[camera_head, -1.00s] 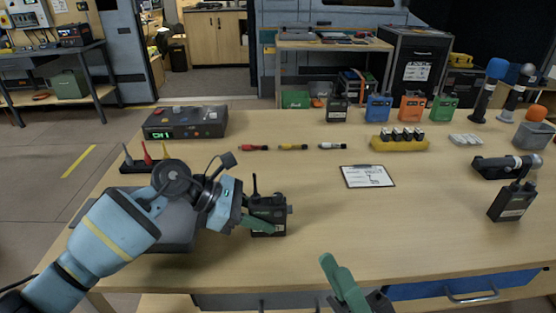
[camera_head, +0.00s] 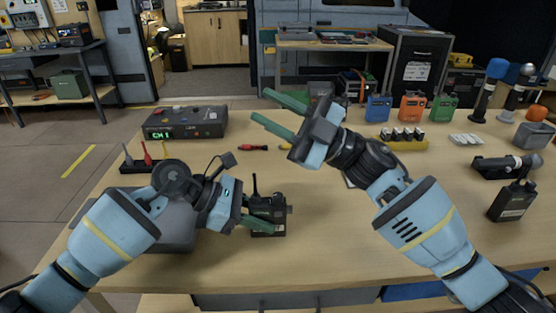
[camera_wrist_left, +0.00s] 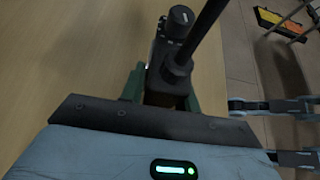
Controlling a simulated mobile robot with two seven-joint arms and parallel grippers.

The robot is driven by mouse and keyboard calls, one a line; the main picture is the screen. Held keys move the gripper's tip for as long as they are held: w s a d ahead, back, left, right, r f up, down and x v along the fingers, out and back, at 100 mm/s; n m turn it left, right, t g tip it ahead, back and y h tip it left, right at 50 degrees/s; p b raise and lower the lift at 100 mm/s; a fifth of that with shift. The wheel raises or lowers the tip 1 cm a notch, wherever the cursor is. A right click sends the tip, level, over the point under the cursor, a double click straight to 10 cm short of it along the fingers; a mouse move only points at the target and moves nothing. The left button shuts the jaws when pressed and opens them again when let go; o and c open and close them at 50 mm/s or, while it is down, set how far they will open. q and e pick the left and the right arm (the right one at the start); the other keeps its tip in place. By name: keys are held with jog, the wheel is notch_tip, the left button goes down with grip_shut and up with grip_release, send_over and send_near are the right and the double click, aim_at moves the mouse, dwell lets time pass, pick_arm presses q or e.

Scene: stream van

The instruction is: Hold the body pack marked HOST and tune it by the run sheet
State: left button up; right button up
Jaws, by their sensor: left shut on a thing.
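A black body pack (camera_head: 269,206) with an antenna stands at the front middle of the table. Any HOST mark cannot be read. My left gripper (camera_head: 260,224) is shut on it, low down. In the left wrist view the pack (camera_wrist_left: 166,75) sits between the green fingers, with a round knob and the antenna on top. My right gripper (camera_head: 259,104) is open and empty, raised over the back middle of the table. The clipboard sheet is hidden behind my right arm.
A dark console (camera_head: 186,121) showing CH 1 stands at the back left. A red-handled tool (camera_head: 253,148) lies near my right gripper. Blue (camera_head: 378,108), orange (camera_head: 412,107) and green (camera_head: 443,108) packs stand at the back. Another black pack (camera_head: 512,201) stands at the right.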

jog(key=s+a+f+n+g+h, duration=0.5)
jog(key=s+f+n+g+h, duration=0.2)
jog(key=f+n+g+h, duration=0.35)
jog(key=w+d+f+n+t+h, duration=0.2)
jog(key=d+f+n+t+h, duration=0.25)
jog(key=d+h, duration=0.5)
jog(key=w+a+r+n+h, duration=0.1)
jog(key=r, duration=0.1)
jog(key=w+a+r+n+t+h, duration=0.1)
jog(key=r, duration=0.1)
jog(key=w+a+r+n+t+h, duration=0.1)
jog(key=a+r, duration=0.1)
jog(key=shift+w+r+n, duration=0.15)
jog(key=shift+r+n, duration=0.1)
jog(key=shift+n, duration=0.15)
jog(key=shift+f, duration=0.1)
